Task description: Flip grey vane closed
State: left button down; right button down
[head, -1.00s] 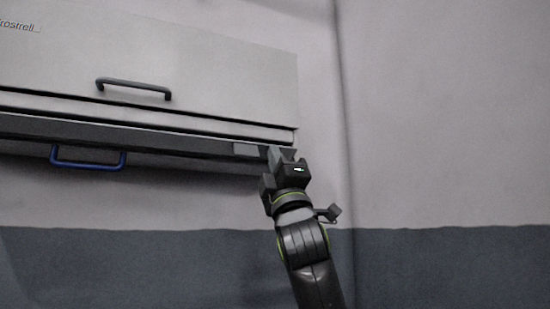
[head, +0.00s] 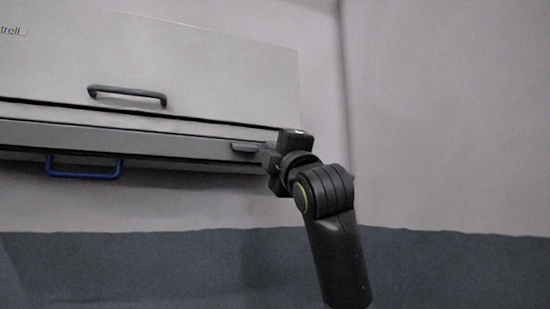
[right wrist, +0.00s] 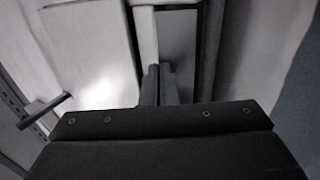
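A long grey slat (head: 120,138), which I take as the grey vane, runs under the cabinet's pale upper panel in the head view. A small darker tab (head: 244,146) shows near its right end. My right gripper (head: 266,152) is at that right end, close to the tab; I cannot tell whether it touches. In the right wrist view, the two fingers (right wrist: 160,84) stand close together in front of a grey panel (right wrist: 178,50), with nothing seen between them. My left gripper is not in view.
The pale upper panel (head: 200,75) carries a dark grey bar handle (head: 127,95). A blue handle (head: 84,168) hangs below the slat. The wall to the right (head: 450,130) is bare, with a dark lower band (head: 160,265).

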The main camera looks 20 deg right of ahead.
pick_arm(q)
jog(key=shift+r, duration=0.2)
pick_arm(e)
jog(key=shift+w+r, duration=0.35)
jog(key=shift+r, duration=0.2)
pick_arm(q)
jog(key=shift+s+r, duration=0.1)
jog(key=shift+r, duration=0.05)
pick_arm(e)
jog(key=shift+w, duration=0.1)
